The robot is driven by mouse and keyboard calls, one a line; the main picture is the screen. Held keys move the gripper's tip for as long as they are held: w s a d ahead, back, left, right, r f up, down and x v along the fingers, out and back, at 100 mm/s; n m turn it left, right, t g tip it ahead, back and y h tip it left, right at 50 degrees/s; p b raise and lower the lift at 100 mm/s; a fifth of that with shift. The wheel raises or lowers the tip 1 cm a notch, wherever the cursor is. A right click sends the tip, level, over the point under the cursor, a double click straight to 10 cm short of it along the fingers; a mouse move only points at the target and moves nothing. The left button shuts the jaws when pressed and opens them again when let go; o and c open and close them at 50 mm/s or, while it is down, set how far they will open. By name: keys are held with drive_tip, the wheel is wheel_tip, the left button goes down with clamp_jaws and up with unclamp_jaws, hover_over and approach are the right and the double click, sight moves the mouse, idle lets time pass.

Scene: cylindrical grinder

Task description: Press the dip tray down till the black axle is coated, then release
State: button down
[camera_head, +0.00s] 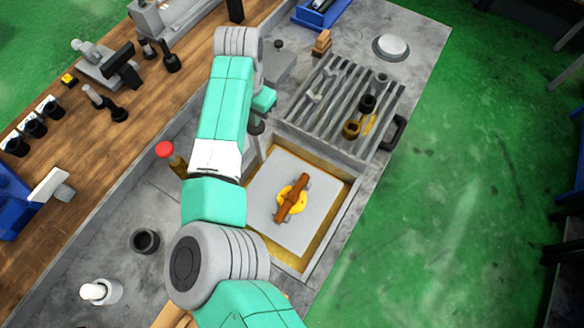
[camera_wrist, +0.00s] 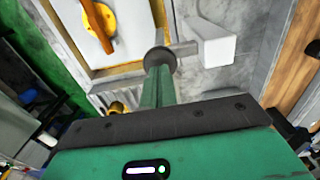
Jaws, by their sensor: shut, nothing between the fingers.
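The dip tray (camera_head: 261,207) is a pale square plate set in a yellow-rimmed basin; it also shows at the top of the wrist view (camera_wrist: 80,35). On it lies an axle-shaped piece (camera_head: 293,200), brown-orange rather than black, across a yellow patch; it shows in the wrist view too (camera_wrist: 99,24). A dark round knob (camera_head: 255,127) stands beside the tray's back left corner. My gripper (camera_wrist: 160,75) is shut and empty, its fingertips at this knob (camera_wrist: 160,58). Whether they touch it cannot be told. My arm hides part of the basin's left side.
A slatted rack (camera_head: 335,90) with dark and brass-coloured rings stands behind the basin. A red-capped bottle (camera_head: 166,150) and a dark cup (camera_head: 145,241) stand left of my arm. The green floor at right is open.

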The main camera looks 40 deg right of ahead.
wheel_tip(320, 180, up, 7)
drive_tip(key=p, duration=0.6)
idle(0.3)
idle(0.5)
drive_tip(key=w+d+r+t+h+p, duration=0.1)
drive_tip(key=d+r+t+h+p, duration=0.15)
drive_tip(key=d+r, duration=0.45)
drive_tip(key=w+d+r+t+h+p, duration=0.1)
drive_tip(key=d+r+t+h, duration=0.25)
drive_tip(key=r, duration=0.75)
drive_tip(key=s+a+r+n+t+h+p, duration=0.1)
drive_tip(key=a+r+n+t, duration=0.15)
drive_tip(key=r, duration=0.45)
drive_tip(key=a+r+n+t+h, duration=0.15)
drive_tip(key=r+t, duration=0.25)
drive_tip(key=r, duration=0.4)
drive_tip(key=s+a+r+n+t+y+p, duration=0.1)
drive_tip(key=s+a+r+n+t+y, duration=0.3)
drive_tip(key=a+r, duration=0.7)
drive_tip(key=s+a+r+n+t+y+p, duration=0.1)
drive_tip(key=s+a+r+n+t+y, duration=0.4)
drive_tip(key=s+a+r+t, duration=0.3)
drive_tip(key=s+a+r, duration=0.3)
drive_tip(key=s+a, duration=0.2)
drive_tip(key=shift+s+a+r+p, duration=0.15)
drive_tip(key=shift+s+r+p, duration=0.15)
drive_tip(key=shift+p, duration=0.05)
